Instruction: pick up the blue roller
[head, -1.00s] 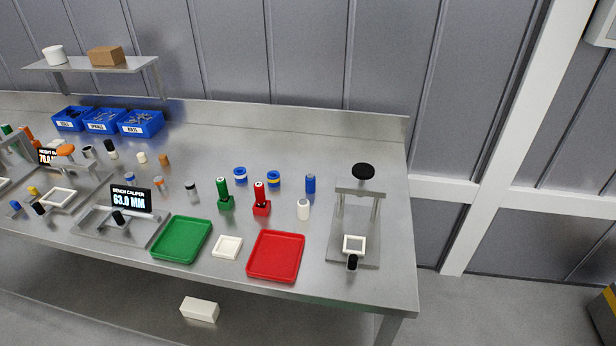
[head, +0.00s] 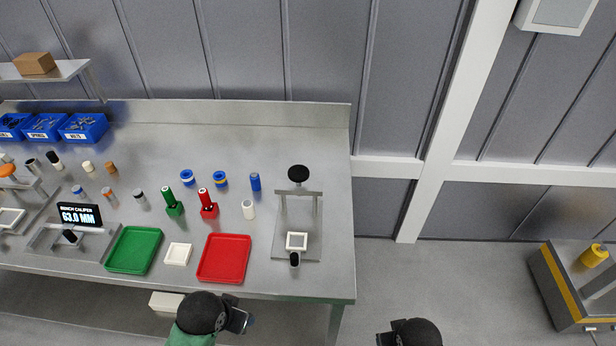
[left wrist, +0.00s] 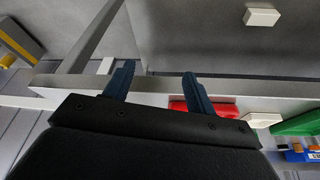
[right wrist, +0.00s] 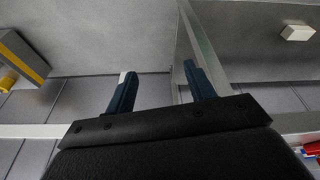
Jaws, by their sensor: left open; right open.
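The blue roller (head: 255,182) stands upright on the steel bench in the head view, behind the white cylinder (head: 249,209) and left of the press-like stand (head: 298,215). My left gripper (left wrist: 158,76) is open and empty, its two dark blue fingers apart in the left wrist view. My right gripper (right wrist: 160,74) is open and empty in the right wrist view. In the head view both arms show only at the bottom edge, in front of the bench and well away from the roller. Neither wrist view clearly shows the roller.
A red tray (head: 225,259), white dish (head: 178,254) and green tray (head: 133,250) line the front edge.

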